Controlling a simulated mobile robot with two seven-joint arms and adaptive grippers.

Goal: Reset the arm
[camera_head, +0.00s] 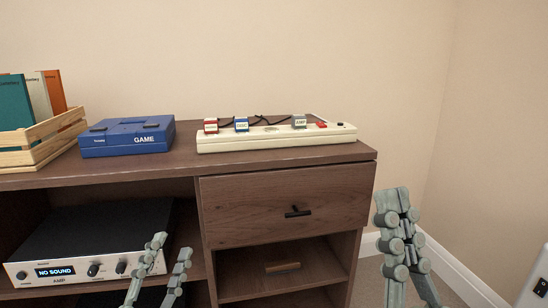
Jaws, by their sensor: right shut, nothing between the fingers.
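My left gripper (171,247) is low in the head view, in front of the open shelf with the amplifier. Its two grey-green fingers stand apart with nothing visible between them. My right gripper (393,199) is to the right of the cabinet, pointing up, in front of the bare wall. Its fingers are together and hold nothing. Both grippers appear apart from the furniture, though the left one's depth to the shelf is hard to judge.
The wooden cabinet (285,168) has a closed drawer (260,205) with a dark handle. On top are a blue game box (127,137), a power strip (275,140) with several plugs, and a book crate (40,145). An amplifier (90,250) reads "NO SOUND".

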